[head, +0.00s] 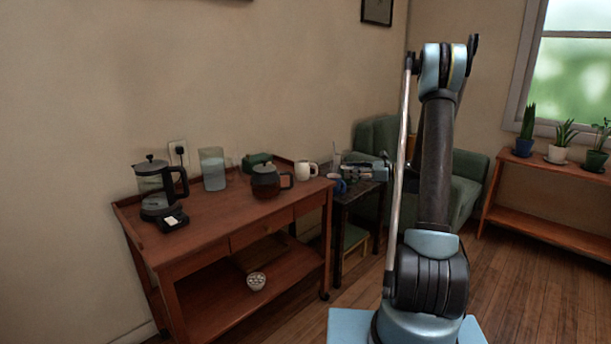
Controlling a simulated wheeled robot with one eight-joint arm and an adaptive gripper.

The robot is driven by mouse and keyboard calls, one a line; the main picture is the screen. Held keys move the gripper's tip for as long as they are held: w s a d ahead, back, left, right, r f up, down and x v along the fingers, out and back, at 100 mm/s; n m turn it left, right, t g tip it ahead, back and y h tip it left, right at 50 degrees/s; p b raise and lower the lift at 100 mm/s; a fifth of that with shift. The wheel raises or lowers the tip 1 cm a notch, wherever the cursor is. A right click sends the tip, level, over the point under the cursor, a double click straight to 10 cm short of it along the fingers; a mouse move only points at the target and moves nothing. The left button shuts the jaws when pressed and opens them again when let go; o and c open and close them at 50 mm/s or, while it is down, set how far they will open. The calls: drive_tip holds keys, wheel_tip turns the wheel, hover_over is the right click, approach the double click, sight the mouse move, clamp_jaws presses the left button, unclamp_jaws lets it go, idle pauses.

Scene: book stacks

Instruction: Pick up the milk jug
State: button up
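A small white jug with a handle (303,171), which looks like the milk jug, stands upright at the right end of the wooden cart's top. My gripper (342,172) is small in view, just right of the white jug, over or in front of the small dark table. It appears apart from the jug. Its fingers are too small and mixed with things behind to show whether they are open. My arm rises at the right, and its far link is partly hidden behind the near one.
The cart top (222,207) also holds a coffee maker (152,190), a clear container (212,169), a dark glass pot (265,181) close left of the jug and a green object (257,160). A bowl (256,281) sits on the lower shelf. Green armchair (466,190) behind; floor (540,290) clear at right.

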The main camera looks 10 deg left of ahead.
drive_tip(key=shift+w+f+m+y, duration=0.5)
drive_tip(key=shift+w+f+m, duration=0.2)
drive_tip(key=shift+w+f, duration=0.35)
approach(316, 166)
drive_tip(key=a, duration=0.2)
drive_tip(key=w+a+f, duration=0.1)
drive_tip(key=a, duration=0.1)
drive_tip(key=shift+w+x, duration=0.2)
drive_tip(key=shift+x, duration=1.3)
drive_tip(key=shift+w+x, duration=0.2)
drive_tip(key=shift+x, duration=1.3)
drive_tip(key=shift+d+f, duration=0.1)
drive_tip(key=shift+f, duration=0.05)
drive_tip(key=shift+c, duration=0.4)
clamp_jaws()
